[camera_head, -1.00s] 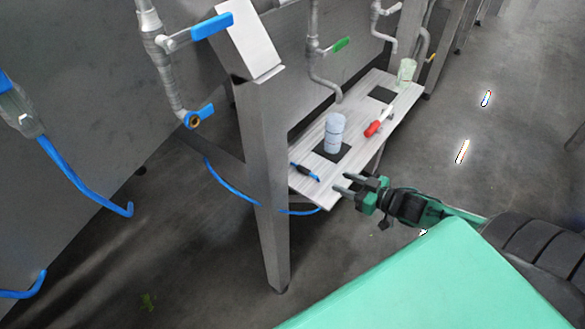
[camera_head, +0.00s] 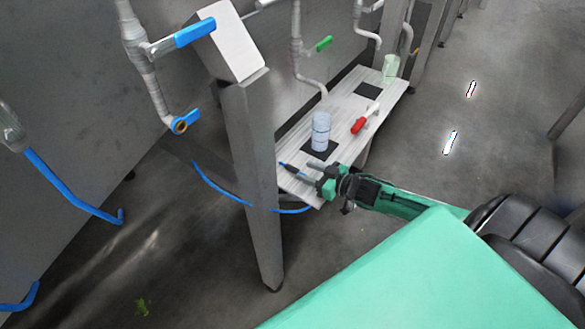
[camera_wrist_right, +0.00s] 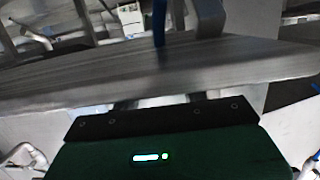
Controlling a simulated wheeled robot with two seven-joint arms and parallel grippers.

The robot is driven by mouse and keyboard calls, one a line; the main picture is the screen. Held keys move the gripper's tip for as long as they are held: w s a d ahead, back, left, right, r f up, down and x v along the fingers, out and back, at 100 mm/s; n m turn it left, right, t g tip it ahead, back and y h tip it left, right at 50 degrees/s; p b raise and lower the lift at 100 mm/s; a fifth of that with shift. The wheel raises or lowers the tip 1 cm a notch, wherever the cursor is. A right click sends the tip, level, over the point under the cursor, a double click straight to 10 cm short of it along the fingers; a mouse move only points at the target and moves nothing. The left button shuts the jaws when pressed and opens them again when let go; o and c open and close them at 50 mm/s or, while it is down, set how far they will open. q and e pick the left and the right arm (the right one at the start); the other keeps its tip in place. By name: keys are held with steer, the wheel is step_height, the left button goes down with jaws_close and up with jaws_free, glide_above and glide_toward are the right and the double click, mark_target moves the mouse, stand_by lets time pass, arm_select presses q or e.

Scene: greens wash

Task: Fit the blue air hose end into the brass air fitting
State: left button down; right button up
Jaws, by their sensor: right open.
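The blue air hose (camera_head: 222,191) loops behind the steel post up to the near end of the shelf. Its dark end piece (camera_head: 291,170) lies on the shelf, partly hidden by my gripper. My right gripper (camera_head: 307,170) is open at the shelf's near edge, fingers pointing left, close beside the hose end. I cannot tell whether they touch. In the right wrist view a blue strip (camera_wrist_right: 159,20), likely the hose, stands beyond the shelf edge. The brass air fitting (camera_head: 180,126) sits below a blue-handled valve on the left pipe. My left gripper is not in view.
The narrow shelf (camera_head: 345,132) holds a blue-white canister (camera_head: 320,132), a red-handled tool (camera_head: 359,124) and a pale green cup (camera_head: 390,66). A steel post (camera_head: 253,170) stands between the fitting and the shelf.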

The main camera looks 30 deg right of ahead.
mark_target(298, 170)
steer(key=shift+a+p+x, duration=0.15)
steer(key=shift+p+x, duration=0.2)
steer(key=shift+x, duration=0.75)
steer(key=shift+a+p+x, duration=0.15)
steer(key=shift+p+x, duration=0.15)
steer(key=shift+x, duration=0.85)
steer(key=shift+s, duration=0.15)
jaws_close()
